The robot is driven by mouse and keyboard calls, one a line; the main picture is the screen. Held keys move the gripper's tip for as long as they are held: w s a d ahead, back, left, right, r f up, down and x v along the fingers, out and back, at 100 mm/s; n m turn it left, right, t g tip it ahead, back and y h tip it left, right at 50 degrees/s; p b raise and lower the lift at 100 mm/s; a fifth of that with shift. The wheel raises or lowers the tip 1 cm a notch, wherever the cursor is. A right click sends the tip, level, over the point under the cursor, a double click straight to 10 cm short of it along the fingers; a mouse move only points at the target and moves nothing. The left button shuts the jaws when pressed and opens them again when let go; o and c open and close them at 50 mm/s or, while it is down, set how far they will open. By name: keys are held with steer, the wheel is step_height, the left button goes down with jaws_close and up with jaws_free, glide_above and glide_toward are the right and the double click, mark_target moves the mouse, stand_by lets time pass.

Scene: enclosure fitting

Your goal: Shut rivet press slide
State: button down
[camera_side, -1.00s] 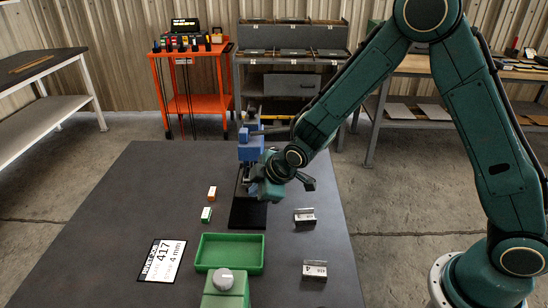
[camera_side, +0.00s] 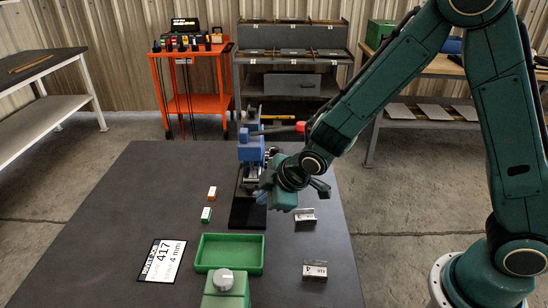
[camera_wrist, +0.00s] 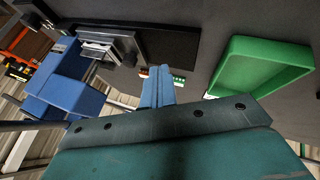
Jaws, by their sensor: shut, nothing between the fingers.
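The blue rivet press (camera_side: 250,151) stands toward the far end of the dark table, on a black base plate (camera_side: 247,214). Its lever with a red knob (camera_side: 300,127) points right. In the wrist view the press (camera_wrist: 68,78) is at left, with a silver slide part (camera_wrist: 110,44) on the black base; how far the slide is in cannot be told. My gripper (camera_side: 262,196) is low in front of the press, near the slide, and partly hides it. In the wrist view its fingers (camera_wrist: 158,82) are together and empty, apart from the slide in the picture.
A green tray (camera_side: 204,252) and a green box with a grey knob (camera_side: 223,286) are nearer the camera. Metal brackets (camera_side: 304,216) lie to the right. Small orange (camera_side: 212,193) and green (camera_side: 206,215) blocks and a label card (camera_side: 162,260) lie left.

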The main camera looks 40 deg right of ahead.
steer(key=v, duration=0.7)
steer(key=shift+s+r, duration=0.1)
steer(key=shift+r, duration=0.05)
steer(key=s+d+r+m, duration=0.3)
steer(key=s+d+r, duration=0.1)
steer(key=s, duration=0.3)
steer(key=s+d+r+m+g, duration=0.1)
steer(key=s+d+r+m, duration=0.3)
steer(key=s, duration=0.3)
steer(key=s+d+r+m+h, duration=0.1)
steer(key=s+d+r+m, duration=0.2)
steer(key=s+r, duration=0.3)
steer(key=shift+s+d+m+g, duration=0.4)
steer(key=shift+s+d, duration=0.1)
steer(key=shift+s, duration=0.5)
